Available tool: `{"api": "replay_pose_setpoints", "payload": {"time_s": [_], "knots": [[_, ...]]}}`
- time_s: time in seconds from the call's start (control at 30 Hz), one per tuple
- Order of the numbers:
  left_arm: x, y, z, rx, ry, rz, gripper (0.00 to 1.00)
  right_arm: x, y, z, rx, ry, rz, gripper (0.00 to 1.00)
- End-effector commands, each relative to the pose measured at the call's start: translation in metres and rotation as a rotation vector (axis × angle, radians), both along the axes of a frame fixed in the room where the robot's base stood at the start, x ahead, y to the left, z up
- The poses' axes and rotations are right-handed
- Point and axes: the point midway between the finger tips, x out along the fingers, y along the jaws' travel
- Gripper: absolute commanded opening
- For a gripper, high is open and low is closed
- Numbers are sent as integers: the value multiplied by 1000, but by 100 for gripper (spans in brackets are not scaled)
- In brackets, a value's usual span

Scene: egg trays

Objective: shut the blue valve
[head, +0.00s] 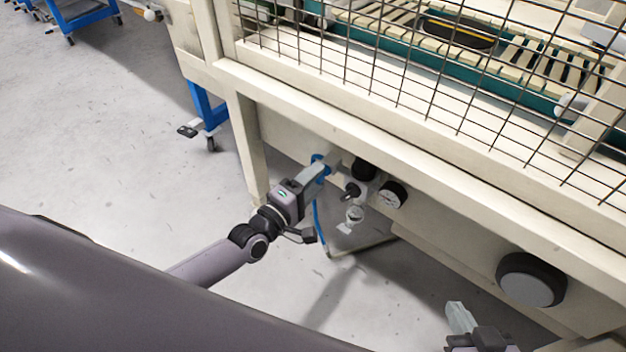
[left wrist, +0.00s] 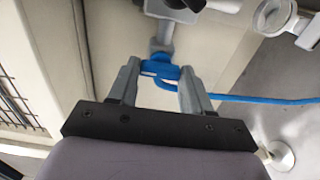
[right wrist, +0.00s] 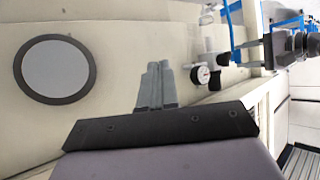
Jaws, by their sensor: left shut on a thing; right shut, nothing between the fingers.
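The blue valve (head: 318,158) is on the pipework under the machine's front beam. In the left wrist view the blue valve (left wrist: 160,70) sits between my left fingertips, with a blue hose running off to the right. My left gripper (head: 316,171) is shut on the valve, and its fingers partly hide it in the head view. My right gripper (head: 458,317) is shut and empty at the lower right, well away from the valve. The right wrist view shows its two fingers (right wrist: 157,76) pressed together.
A pressure gauge (head: 393,194) and a black regulator knob (head: 364,169) are just right of the valve. A large round grey-and-black disc (head: 531,280) is on the panel near my right gripper. A wire mesh guard (head: 400,70) stands above the beam.

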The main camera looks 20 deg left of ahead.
Motion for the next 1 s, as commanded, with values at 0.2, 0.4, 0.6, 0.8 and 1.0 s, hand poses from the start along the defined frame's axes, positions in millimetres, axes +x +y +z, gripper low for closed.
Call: {"api": "replay_pose_setpoints", "payload": {"time_s": [0.2, 0.4, 0.6, 0.8, 1.0], "knots": [[-1, 0, -1, -2, 3, 0, 74, -2, 0, -1, 1, 4, 0, 0], [-1, 0, 0, -1, 1, 0, 74, -3, 0, -2, 1, 7, 0, 0], [-20, 7, 0, 0, 4, 0, 74, -3, -2, 3, 2, 8, -6, 0], [-48, 18, 0, 1, 5, 0, 74, -4, -7, 1, -1, 19, -17, 0], [-66, 24, -1, -1, 4, 0, 74, -8, -10, -7, -5, 43, -24, 0]]}}
